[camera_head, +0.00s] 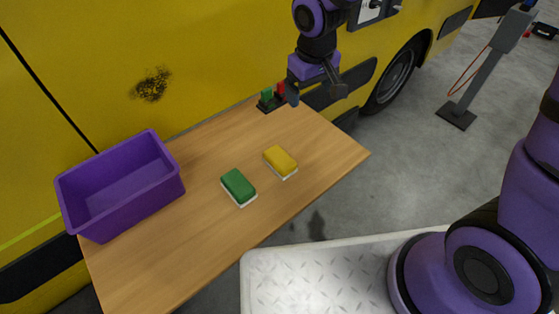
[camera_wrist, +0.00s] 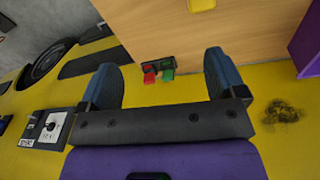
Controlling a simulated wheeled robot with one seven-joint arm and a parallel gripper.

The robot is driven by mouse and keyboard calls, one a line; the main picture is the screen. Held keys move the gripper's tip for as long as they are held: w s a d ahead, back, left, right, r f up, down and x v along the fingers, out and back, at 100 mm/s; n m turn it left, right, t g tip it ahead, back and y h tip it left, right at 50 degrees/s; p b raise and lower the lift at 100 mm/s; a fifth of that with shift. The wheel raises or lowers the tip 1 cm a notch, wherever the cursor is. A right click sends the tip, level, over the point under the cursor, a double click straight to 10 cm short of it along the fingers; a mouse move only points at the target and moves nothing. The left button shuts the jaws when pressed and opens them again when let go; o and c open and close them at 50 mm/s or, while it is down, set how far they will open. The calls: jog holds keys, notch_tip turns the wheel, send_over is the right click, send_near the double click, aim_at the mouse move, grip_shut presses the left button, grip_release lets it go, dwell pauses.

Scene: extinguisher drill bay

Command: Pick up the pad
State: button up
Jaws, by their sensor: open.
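Two pads with pale undersides lie on the wooden table. The green pad (camera_head: 238,186) is near the middle, and the yellow pad (camera_head: 280,160) is to its right and a little farther back. The yellow pad also shows at the top edge of the wrist view (camera_wrist: 201,4), partly cut off. My gripper (camera_head: 315,94) is open and empty, above the table's far right part, apart from both pads. In the wrist view its two blue fingers (camera_wrist: 162,65) are spread wide with nothing between them touching.
A purple bin (camera_head: 122,212) stands on the left of the wooden table (camera_head: 190,255). A dark holder with green and red pieces (camera_head: 271,100) sits at the back edge, near my gripper. A yellow vehicle (camera_head: 220,50) with a dark smudge (camera_head: 152,84) stands behind. The table's front is clear.

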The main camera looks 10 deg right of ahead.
jog(key=n+g, duration=0.1)
jog(key=n, duration=0.1)
send_over(280, 157)
notch_tip(280, 157, down, 11)
notch_tip(280, 157, down, 6)
jog(key=shift+a+r, duration=0.1)
jog(key=shift+a, duration=0.05)
jog(key=shift+f, duration=2.75)
jog(key=c, duration=1)
